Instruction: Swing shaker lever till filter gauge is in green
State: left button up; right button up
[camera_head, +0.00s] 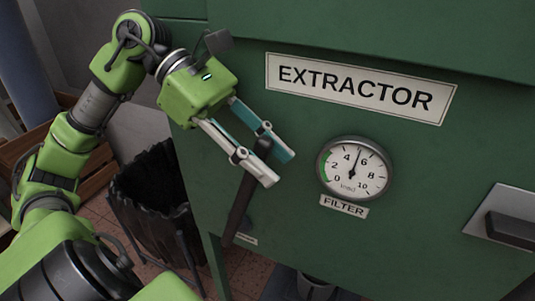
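The shaker lever (242,203) is a dark bar on the front of the green extractor, slanting from upper right to lower left. My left gripper (268,159) comes in from the upper left, its two fingers on either side of the lever's upper end. It looks shut on the lever; the near finger hides part of the bar. The round filter gauge (354,168) is right of the gripper. Its needle points up, between 4 and 6. Its green band lies at the low end, near 0 to 2. My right gripper is not in view.
The green extractor cabinet (420,208) fills the right side, with an EXTRACTOR sign (360,88) above the gauge. A dark handle on a pale plate (487,218) is at far right. A black lined bin (150,205) and wooden slats (25,150) stand left.

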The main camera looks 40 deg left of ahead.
pick_arm(q)
jog(key=shift+a+r, duration=0.1)
jog(key=shift+a, duration=0.05)
jog(key=v, duration=1.1)
jog(key=shift+s+a+r, duration=0.15)
jog(key=shift+a+r, duration=0.1)
jog(key=shift+o, duration=0.4)
